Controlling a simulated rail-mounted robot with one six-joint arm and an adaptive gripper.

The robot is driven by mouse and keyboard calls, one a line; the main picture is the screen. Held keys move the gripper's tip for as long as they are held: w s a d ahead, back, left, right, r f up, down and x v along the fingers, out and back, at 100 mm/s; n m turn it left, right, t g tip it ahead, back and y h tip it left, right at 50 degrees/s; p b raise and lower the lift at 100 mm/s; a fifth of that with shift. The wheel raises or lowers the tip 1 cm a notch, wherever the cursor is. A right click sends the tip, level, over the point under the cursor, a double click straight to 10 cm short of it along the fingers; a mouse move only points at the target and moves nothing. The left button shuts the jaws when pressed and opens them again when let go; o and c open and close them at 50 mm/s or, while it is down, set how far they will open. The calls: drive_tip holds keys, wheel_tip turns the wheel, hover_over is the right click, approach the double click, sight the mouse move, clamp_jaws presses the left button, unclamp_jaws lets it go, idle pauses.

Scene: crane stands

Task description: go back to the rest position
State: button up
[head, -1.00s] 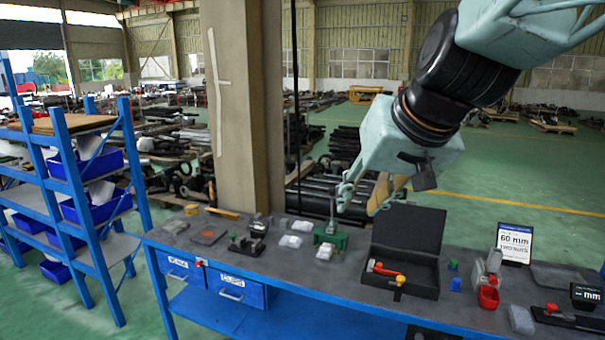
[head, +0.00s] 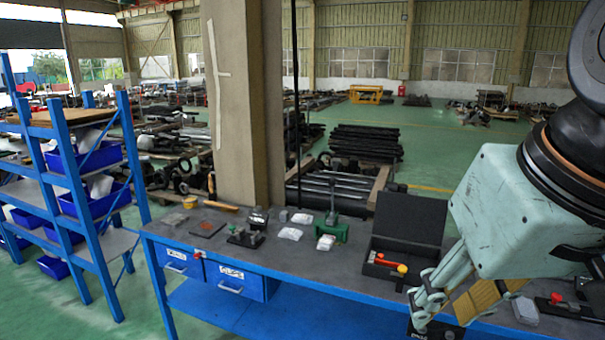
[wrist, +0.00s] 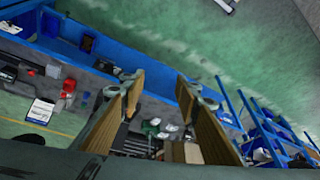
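My gripper (head: 440,306) is at the lower right in the head view, in front of the bench's front edge. In the wrist view my gripper (wrist: 158,88) shows two wood-coloured fingers set wide apart with nothing between them. It is open and empty. The workbench (head: 340,272) lies behind and to the left of it in the head view. Part of the bench's right side is hidden behind my gripper and arm.
An open black case (head: 410,222) with a red-and-yellow tool stands near my gripper. A green press (head: 332,230) and small parts stand left of it. A blue shelf (head: 92,190) is at the left, a pillar (head: 240,110) behind the bench. The floor in front is clear.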

drive_tip(key=s+d+f, duration=0.2)
drive_tip(key=s+f, duration=0.1)
drive_tip(key=s, duration=0.4)
drive_tip(key=shift+d+g+h+b, duration=0.2)
drive_tip(key=shift+g+h+b, duration=0.1)
drive_tip(key=shift+h+b, duration=0.15)
idle(1.4)
drive_tip(key=shift+c, duration=1.3)
